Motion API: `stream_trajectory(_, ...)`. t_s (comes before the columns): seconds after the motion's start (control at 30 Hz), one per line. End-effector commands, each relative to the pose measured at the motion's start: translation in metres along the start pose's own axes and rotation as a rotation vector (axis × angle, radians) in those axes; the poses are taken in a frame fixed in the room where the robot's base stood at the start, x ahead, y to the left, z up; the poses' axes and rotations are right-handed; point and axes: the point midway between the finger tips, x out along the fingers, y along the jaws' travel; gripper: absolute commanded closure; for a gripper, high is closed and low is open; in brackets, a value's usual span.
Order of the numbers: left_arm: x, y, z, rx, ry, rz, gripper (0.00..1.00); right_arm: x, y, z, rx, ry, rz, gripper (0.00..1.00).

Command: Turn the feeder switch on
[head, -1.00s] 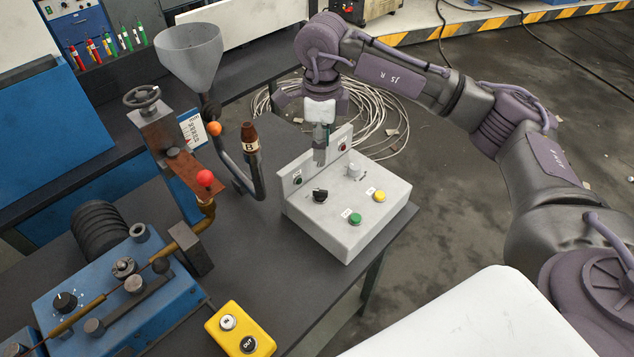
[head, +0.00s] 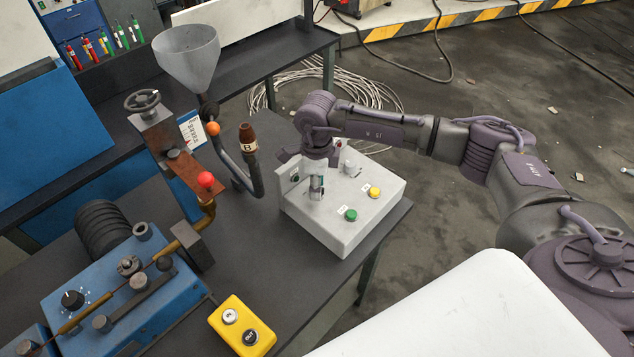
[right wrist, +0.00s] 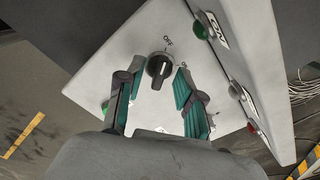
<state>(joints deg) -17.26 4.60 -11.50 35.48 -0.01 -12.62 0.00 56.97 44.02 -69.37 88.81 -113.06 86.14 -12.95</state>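A white control box (head: 345,225) stands on the dark table. Its black rotary switch (right wrist: 160,66) shows in the right wrist view, with small lettering beside it, one label reading OFF. I take this to be the feeder switch; the head view hides it behind my gripper. My right gripper (head: 317,188) points down over the box's left part. In the right wrist view my right gripper (right wrist: 155,84) is open, with its green-padded fingers on either side of the switch and gaps showing. My left gripper is out of view.
The box also carries a green button (head: 350,215) and a yellow button (head: 374,192). A pipe with a brown tip (head: 249,137) and a grey funnel (head: 187,55) stand to the left. A yellow button box (head: 241,325) sits at the front.

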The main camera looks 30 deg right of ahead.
Motion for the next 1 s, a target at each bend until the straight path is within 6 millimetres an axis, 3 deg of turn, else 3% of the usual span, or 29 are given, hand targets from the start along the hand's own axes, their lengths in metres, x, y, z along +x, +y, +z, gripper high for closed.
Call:
stream_trajectory(0.13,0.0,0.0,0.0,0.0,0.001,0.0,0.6,0.0,0.0,0.0,0.0,0.0,0.0,0.67)
stream_trajectory(0.33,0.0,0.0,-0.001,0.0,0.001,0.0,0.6,-0.001,0.0,0.0,0.0,0.0,0.0,1.0)
stream_trajectory(0.73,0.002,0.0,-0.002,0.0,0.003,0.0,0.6,0.0,0.0,0.0,0.027,0.0,0.0,1.0)
stream_trajectory(1.0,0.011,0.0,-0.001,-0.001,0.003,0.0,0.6,0.001,0.0,0.0,0.169,-0.001,-0.001,1.0)
